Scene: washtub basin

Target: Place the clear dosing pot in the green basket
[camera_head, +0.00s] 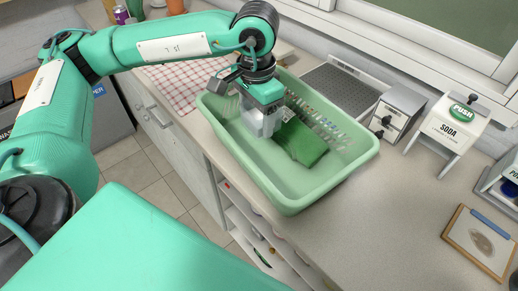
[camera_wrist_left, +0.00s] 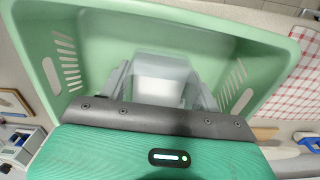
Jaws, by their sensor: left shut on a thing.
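The clear dosing pot (camera_head: 258,125) is a translucent, pale grey vessel held in my left gripper (camera_head: 264,117). In the left wrist view the pot (camera_wrist_left: 160,72) sits between the two grey fingers of the gripper (camera_wrist_left: 161,86), which are shut on it. The green basket (camera_head: 289,199) is a pale green, slotted tub on the counter. The pot is within the basket's outline in both views; whether it touches the floor cannot be told. The basket's wall and slots also show in the left wrist view (camera_wrist_left: 90,22). My right gripper is not in view.
A dark green item (camera_head: 303,143) lies in the basket, right of the gripper. A red checked cloth (camera_head: 183,82) is at the left.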

